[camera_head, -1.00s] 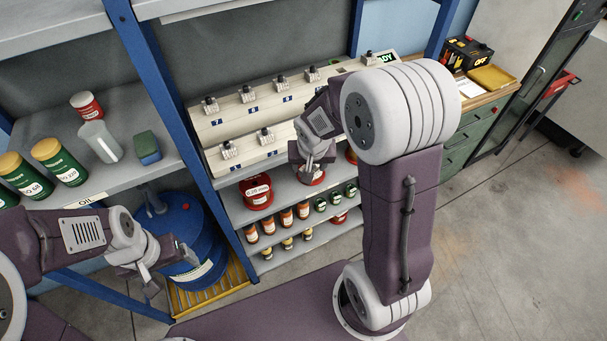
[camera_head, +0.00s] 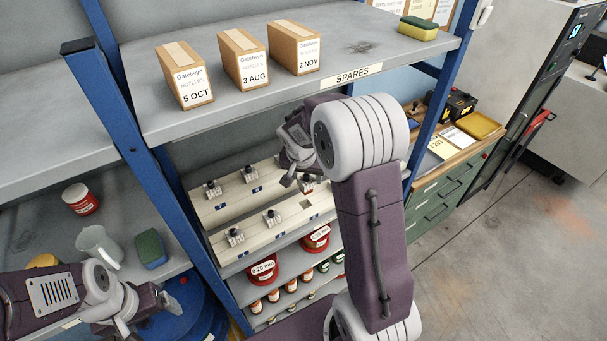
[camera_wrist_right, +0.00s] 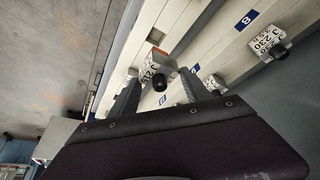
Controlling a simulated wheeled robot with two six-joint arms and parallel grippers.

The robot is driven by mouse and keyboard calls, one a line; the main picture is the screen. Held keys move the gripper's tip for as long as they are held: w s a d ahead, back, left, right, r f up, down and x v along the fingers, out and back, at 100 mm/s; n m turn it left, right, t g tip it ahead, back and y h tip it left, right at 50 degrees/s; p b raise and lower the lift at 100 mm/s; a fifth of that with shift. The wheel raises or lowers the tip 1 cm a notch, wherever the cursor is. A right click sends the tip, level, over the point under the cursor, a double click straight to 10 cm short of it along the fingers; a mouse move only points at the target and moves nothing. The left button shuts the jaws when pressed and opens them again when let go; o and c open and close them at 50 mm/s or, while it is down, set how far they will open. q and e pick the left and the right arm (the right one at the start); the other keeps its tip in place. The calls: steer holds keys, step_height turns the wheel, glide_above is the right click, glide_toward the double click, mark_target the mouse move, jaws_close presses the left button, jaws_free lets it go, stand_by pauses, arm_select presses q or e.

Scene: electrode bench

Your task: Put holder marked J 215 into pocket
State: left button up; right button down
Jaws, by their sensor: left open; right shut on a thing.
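The small grey holder (camera_wrist_right: 148,73) with a white label reading J 215 and a dark knob shows between my right gripper's fingertips in the right wrist view. My right gripper (camera_wrist_right: 158,82) is shut on it. In the head view my right gripper (camera_head: 297,181) is at the right part of the cream stepped rack (camera_head: 263,211), partly hidden by its own arm. A dark square pocket (camera_wrist_right: 156,36) is open in the rack just beyond the holder; whether the holder touches the rack I cannot tell. My left gripper (camera_head: 172,306) is open and empty, low at the left.
Several other holders (camera_head: 235,236) stand on the rack beside blue number plates; one is marked J 230 (camera_wrist_right: 268,40). Boxes (camera_head: 243,62) stand on the SPARES shelf (camera_head: 355,77) above. Red spools (camera_head: 262,267) sit below. A beaker (camera_head: 98,245) and sponge (camera_head: 151,249) are at left.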

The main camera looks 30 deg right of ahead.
steer(key=shift+s+d+f+b, duration=0.15)
steer(key=shift+s+f+b, duration=0.1)
steer(key=shift+f+b, duration=0.4)
steer(key=f+b, duration=0.1)
steer(key=w+f, duration=0.1)
steer(key=f, duration=0.1)
steer(key=f+b, duration=0.1)
steer(key=f, duration=0.1)
steer(key=shift+w+b, duration=0.35)
steer(key=shift+s, duration=0.25)
steer(key=shift+s+r, duration=0.15)
steer(key=shift+s, duration=0.1)
steer(key=shift+w, duration=0.35)
arm_select(q)
steer(key=f, duration=0.4)
steer(key=shift+w+f, duration=0.2)
steer(key=shift+w, duration=0.2)
steer(key=shift+s+f+b, duration=0.15)
steer(key=shift+f+b, duration=0.1)
steer(key=shift+b, duration=0.05)
arm_select(e)
steer(key=shift+s, duration=0.3)
arm_select(q)
steer(key=shift+f, duration=0.15)
arm_select(e)
steer(key=shift+w, duration=0.2)
